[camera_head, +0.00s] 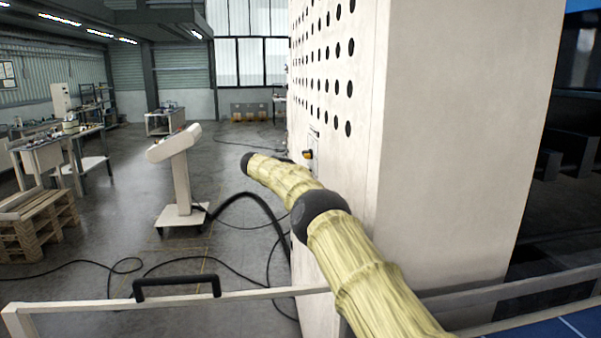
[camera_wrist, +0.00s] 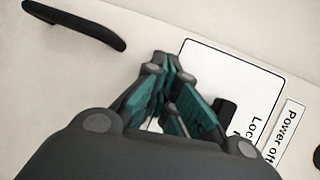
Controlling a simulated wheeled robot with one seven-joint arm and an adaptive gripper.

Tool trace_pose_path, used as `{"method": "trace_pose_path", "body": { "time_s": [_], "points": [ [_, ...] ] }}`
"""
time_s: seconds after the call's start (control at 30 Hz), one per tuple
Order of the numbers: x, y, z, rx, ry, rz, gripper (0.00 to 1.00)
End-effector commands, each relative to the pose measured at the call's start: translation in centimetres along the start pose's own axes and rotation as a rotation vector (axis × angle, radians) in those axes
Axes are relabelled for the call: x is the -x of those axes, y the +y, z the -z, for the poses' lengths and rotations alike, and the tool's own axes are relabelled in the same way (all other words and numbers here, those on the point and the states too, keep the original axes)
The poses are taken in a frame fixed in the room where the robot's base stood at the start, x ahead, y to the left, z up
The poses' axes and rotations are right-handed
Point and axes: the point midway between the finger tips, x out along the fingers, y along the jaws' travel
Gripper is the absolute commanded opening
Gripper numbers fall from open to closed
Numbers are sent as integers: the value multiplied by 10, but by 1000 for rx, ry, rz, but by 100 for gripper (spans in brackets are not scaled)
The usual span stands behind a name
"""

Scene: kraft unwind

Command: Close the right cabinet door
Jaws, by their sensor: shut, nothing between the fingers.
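A tall pale cabinet (camera_head: 450,130) stands close on the right in the head view, with a perforated side panel and a plain face. I cannot tell which part is the right door or how far it stands open. My arm in a yellow sleeve reaches towards the perforated side; my gripper is hidden there. In the wrist view my gripper (camera_wrist: 168,85) is shut and empty, its teal pads together. It is in front of a pale panel (camera_wrist: 215,28) with a black handle (camera_wrist: 75,25) and a white label plate (camera_wrist: 255,85). I cannot tell whether the fingers touch it.
A yellow and dark switch (camera_head: 308,154) sits on the cabinet's side. A pale rail (camera_head: 245,294) with a black grip (camera_head: 178,285) crosses the bottom. A console (camera_head: 180,175) stands left, with black cables (camera_head: 250,205) on the floor. Wooden pallets (camera_head: 38,222) lie far left.

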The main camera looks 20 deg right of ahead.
Motion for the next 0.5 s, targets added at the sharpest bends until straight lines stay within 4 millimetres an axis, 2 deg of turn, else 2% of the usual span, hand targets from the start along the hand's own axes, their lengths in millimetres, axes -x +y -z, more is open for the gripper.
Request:
{"method": "trace_pose_path", "body": {
  "time_s": [0.5],
  "points": [
    [-18,-6,5,3,-10,0,0]
  ]
}}
